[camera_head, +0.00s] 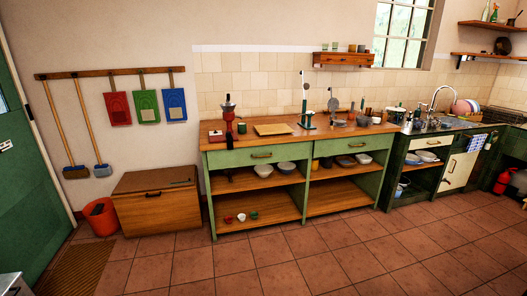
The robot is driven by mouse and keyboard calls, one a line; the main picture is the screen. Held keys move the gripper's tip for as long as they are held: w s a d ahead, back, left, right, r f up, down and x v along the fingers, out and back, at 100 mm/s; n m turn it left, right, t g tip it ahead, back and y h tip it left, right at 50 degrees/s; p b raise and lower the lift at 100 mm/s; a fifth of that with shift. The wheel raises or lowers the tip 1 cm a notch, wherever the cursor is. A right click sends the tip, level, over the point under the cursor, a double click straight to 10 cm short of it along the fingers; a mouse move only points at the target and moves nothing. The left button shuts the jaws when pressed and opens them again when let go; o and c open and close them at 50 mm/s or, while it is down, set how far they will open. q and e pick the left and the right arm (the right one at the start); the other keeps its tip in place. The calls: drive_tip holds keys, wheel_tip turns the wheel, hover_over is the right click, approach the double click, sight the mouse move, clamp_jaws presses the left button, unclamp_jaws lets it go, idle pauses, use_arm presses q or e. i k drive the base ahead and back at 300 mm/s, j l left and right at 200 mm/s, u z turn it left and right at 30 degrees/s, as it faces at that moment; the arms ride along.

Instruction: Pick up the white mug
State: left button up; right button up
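A small white vessel (241,217), which looks like the white mug, stands on the bottom shelf of the green wooden counter (262,208). It is between a small red vessel (228,219) on its left and a small green one (254,214) on its right. It is too small in the picture to make out a handle. Neither my left nor my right gripper shows in the head view.
The counter top (265,137) holds a red grinder-like item (229,123), a board and utensils. Bowls (286,167) sit on the middle shelf. A wooden chest (155,205) and red bucket (101,218) stand left. The tiled floor (290,255) in front is clear.

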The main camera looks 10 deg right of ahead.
sight(433, 121)
drive_tip(key=i+z, duration=0.3)
drive_tip(key=i, duration=0.2)
drive_tip(key=i+z, duration=0.3)
drive_tip(key=i, duration=0.2)
drive_tip(key=i+j+z, duration=0.3)
drive_tip(key=i, duration=0.15)
drive_tip(key=i+j+z, duration=0.25)
drive_tip(key=i, duration=0.25)
drive_tip(key=i+l+z, duration=0.25)
drive_tip(key=i+z, duration=0.2)
drive_tip(key=i+l+z, duration=0.1)
drive_tip(key=i+z, duration=0.65)
drive_tip(key=z, duration=0.15)
drive_tip(key=i+u, duration=0.1)
drive_tip(key=i, duration=0.6)
drive_tip(key=i+u, duration=0.1)
drive_tip(key=i, duration=0.65)
drive_tip(key=i+l+u, duration=0.1)
drive_tip(key=i, duration=0.6)
drive_tip(key=l, duration=0.1)
